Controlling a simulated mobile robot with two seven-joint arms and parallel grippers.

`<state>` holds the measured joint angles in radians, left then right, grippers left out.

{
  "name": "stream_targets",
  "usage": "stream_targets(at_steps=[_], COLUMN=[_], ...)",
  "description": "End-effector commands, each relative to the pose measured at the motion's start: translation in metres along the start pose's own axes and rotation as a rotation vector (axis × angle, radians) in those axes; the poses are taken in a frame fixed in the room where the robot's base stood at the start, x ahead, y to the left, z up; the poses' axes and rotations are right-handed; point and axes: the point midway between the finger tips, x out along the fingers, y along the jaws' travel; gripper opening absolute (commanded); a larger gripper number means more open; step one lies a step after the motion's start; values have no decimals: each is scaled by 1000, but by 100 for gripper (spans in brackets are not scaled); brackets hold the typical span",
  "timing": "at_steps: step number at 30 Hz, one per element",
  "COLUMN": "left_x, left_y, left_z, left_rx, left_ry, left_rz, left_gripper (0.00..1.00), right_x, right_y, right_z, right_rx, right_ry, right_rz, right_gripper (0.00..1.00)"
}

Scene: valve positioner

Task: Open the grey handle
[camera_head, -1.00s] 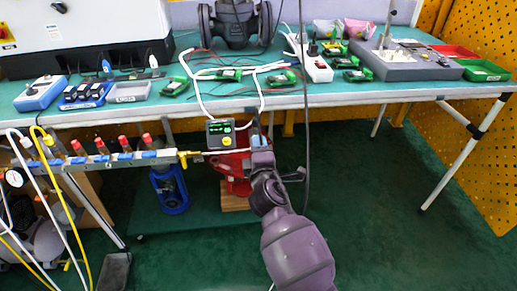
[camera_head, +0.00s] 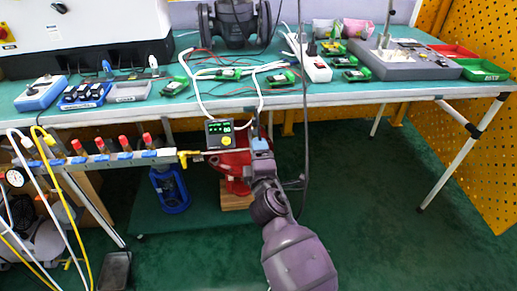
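A dark grey valve positioner box (camera_head: 220,133) with a green display and yellow knob sits above a red valve body (camera_head: 233,166), just in front of the table edge. My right gripper (camera_head: 259,143) is just right of the box, at the end of the purple-grey arm from the bottom. A small blue-grey part shows at its tip. A thin grey bar (camera_head: 228,151) runs below the box toward the gripper. I cannot tell which part is the grey handle, or whether the fingers are open, shut or touching anything. My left gripper is out of view.
A manifold (camera_head: 110,161) with red knobs and blue levers extends left, ending in a yellow fitting (camera_head: 188,155). A dark cable (camera_head: 305,115) hangs right of the gripper. The green table (camera_head: 330,97) holds circuit boards and trays. The floor at right is clear.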

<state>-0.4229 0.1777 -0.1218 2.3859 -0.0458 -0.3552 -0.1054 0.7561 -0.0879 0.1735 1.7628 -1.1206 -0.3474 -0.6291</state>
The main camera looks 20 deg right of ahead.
Motion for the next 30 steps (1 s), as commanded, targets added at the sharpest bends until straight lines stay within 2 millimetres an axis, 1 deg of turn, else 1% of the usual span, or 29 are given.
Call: stream_targets(at_steps=[1, 6, 12, 28, 30], left_x=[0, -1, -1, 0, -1], left_y=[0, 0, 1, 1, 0], left_z=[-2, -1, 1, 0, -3], left_rx=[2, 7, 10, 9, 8], left_ry=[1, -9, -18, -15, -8], left_rz=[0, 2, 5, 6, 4], left_gripper=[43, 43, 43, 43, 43], right_x=[-9, -32, -47, -49, -48], right_y=[1, 1, 0, 1, 6], right_z=[0, 0, 0, 0, -1], right_rx=[1, 1, 1, 0, 2], right_ry=[0, 0, 0, 0, 0], right_rz=[1, 0, 0, 1, 8], right_gripper=[68, 68, 68, 68, 68])
